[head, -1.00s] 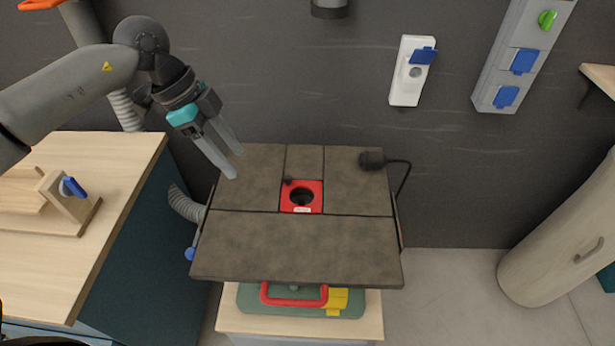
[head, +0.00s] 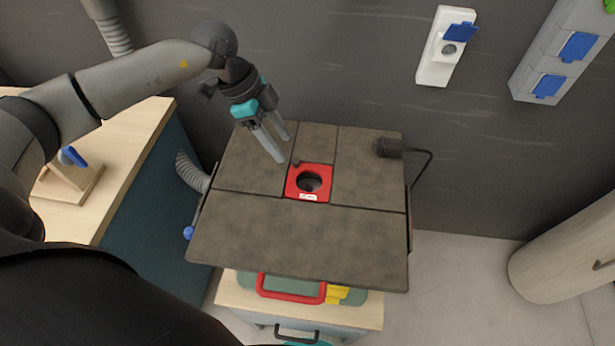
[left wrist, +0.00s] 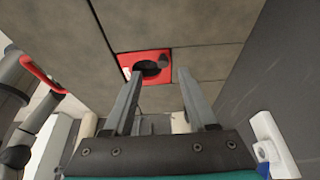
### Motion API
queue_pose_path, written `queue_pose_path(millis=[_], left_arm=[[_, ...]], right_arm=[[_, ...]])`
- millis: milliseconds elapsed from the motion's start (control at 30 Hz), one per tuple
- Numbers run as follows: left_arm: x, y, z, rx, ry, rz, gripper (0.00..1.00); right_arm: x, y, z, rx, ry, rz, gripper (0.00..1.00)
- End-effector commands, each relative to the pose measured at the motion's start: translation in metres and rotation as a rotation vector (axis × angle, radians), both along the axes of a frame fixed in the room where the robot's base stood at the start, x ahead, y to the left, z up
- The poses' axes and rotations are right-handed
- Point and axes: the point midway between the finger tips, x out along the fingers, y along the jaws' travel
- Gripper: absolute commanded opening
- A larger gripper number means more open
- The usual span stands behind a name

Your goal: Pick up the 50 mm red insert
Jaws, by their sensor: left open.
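The red insert (head: 308,183) is a square red plate with a dark round hole and a small white label. It sits in the dark grey tabletop (head: 290,245), between the panels. A small dark knob (head: 296,163) stands at its back left corner. My left gripper (head: 285,152) is open and empty, above the back of the tabletop, behind and left of the insert. In the left wrist view the insert (left wrist: 138,58) shows beyond the two open fingers (left wrist: 157,72), apart from them. My right gripper is not in view.
A black plug (head: 388,147) with a cable lies at the tabletop's back right edge. A wooden bench (head: 130,150) stands at left. The grey wall rises close behind the tabletop. Below the front edge is a case with a red handle (head: 290,290).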

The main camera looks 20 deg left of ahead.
Motion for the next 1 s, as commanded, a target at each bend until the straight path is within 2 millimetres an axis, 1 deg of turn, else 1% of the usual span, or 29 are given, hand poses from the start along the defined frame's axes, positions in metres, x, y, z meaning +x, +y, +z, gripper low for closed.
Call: queue_pose_path(millis=[167, 400, 467, 567, 767, 1000], left_arm=[[0.002, -0.005, -0.011, 0.000, 0.001, -0.001, 0.57], [0.009, -0.018, -0.043, 0.000, 0.002, -0.001, 0.57], [0.009, -0.020, -0.048, 0.000, 0.001, -0.001, 0.57], [0.010, -0.021, -0.052, 0.000, 0.000, -0.001, 0.57], [0.010, -0.021, -0.052, 0.001, 0.000, -0.001, 0.57], [0.010, -0.021, -0.052, 0.001, 0.000, -0.001, 0.30]], right_arm=[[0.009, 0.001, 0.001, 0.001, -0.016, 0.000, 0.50], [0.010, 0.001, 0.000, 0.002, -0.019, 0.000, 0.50], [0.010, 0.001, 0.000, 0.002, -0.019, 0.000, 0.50], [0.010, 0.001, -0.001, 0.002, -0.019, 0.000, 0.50], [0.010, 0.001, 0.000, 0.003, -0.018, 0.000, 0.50], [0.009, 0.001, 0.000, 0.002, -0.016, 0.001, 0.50]])
